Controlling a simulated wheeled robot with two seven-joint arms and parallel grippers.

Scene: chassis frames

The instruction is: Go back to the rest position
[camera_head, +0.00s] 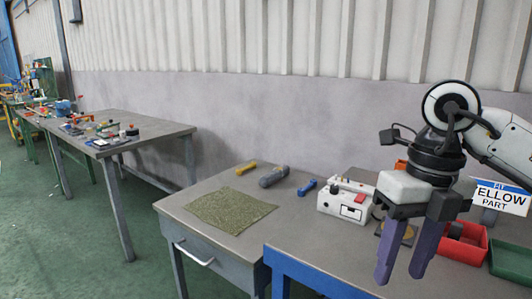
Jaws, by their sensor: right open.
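My right gripper (407,262) hangs at the right of the head view with its purple fingers pointing down. Its fingers are apart, with nothing visible between them. It is in front of the blue-edged table (310,252), beside a white box with a red part on top (345,203). My left gripper is not in view.
A drawer table (190,210) bears a green mat (231,210), a yellow tool (246,168) and a dark cylinder (273,177). A red bin (462,250) and a sign (501,197) are at right. Another cluttered table (160,131) stands at left. The green floor (90,245) is clear.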

